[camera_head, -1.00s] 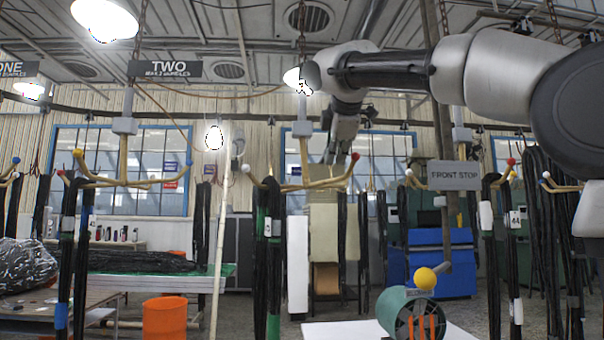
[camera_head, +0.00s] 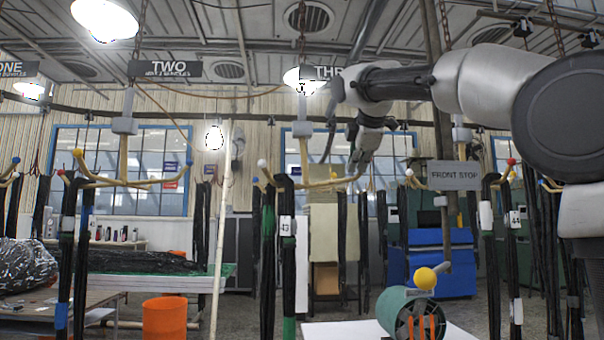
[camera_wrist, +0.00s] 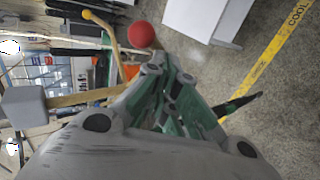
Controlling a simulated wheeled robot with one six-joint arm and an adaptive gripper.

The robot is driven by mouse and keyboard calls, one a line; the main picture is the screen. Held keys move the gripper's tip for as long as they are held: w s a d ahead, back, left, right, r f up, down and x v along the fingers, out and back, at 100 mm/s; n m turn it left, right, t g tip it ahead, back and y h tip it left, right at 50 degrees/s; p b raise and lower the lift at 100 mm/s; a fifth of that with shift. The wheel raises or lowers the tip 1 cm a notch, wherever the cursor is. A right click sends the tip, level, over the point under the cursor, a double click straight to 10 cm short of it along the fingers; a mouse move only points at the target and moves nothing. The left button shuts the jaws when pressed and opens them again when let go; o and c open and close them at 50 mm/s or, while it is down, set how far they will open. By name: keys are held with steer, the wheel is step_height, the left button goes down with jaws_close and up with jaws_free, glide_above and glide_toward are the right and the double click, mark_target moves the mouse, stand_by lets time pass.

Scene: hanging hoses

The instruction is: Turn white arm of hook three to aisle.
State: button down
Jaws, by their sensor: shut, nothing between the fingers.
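Hook three (camera_head: 305,172), a yellow multi-armed hanger, hangs under the sign that reads "THR" (camera_head: 327,72), the rest hidden by my arm. Its white-tipped arm (camera_head: 262,163) points to the left, with another arm tip just below it. Black hoses (camera_head: 268,225) hang from its left side, one with a white tag "43". My gripper (camera_head: 361,166) is shut and empty at the right end of the hook. In the wrist view a red ball tip (camera_wrist: 141,34) lies just beyond my shut fingers (camera_wrist: 160,70); whether they touch its arm I cannot tell. The red tip is hidden in the head view.
Hook two (camera_head: 124,180) with hoses hangs to the left. A "FRONT STOP" sign (camera_head: 454,174) and more hung hoses are to the right. A green drum (camera_head: 408,312) with a yellow ball, and an orange bin (camera_head: 165,318), stand below.

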steer(key=shift+w+d, duration=1.35)
steer(key=shift+w, duration=0.1)
steer(key=shift+w+d, duration=0.55)
steer(key=shift+w, duration=0.35)
steer(key=shift+w+d, duration=0.5)
steer(key=shift+w, duration=0.4)
steer(key=s, duration=1.2)
